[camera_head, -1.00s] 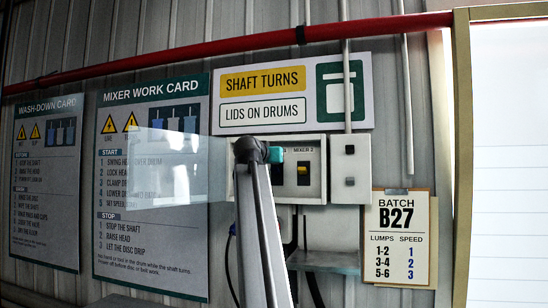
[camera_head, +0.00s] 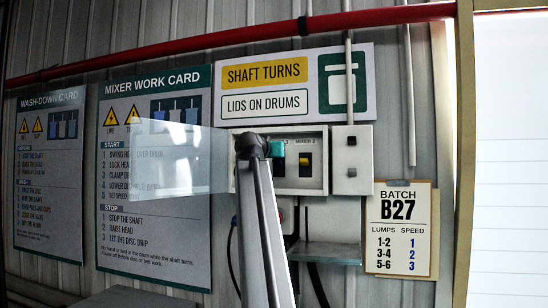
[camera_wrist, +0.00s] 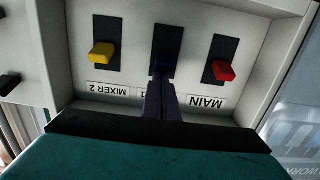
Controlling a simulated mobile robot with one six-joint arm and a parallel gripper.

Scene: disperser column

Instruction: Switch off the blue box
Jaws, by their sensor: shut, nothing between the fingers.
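A pale switch box (camera_head: 321,168) is fixed to the wall. In the wrist view its face (camera_wrist: 193,58) appears upside down, with a yellow switch (camera_wrist: 102,52) labelled MIXER 2, a red switch (camera_wrist: 223,71) labelled MAIN, and a dark blue switch (camera_wrist: 164,62) between them. My gripper (camera_wrist: 164,80) is shut and empty, its dark fingers at the blue switch and covering its lower part and most of its label. I cannot tell whether they touch. In the head view my gripper (camera_head: 277,149) and arm hide the left part of the box. The yellow switch (camera_head: 306,160) shows beside it.
A smaller grey box (camera_head: 352,158) with a conduit adjoins on the right. A batch card (camera_head: 398,230) hangs lower right. A narrow shelf (camera_head: 325,252) and cables lie below. A translucent panel (camera_head: 175,160) crosses the mixer work card (camera_head: 152,235). A red pipe (camera_head: 225,38) runs above.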

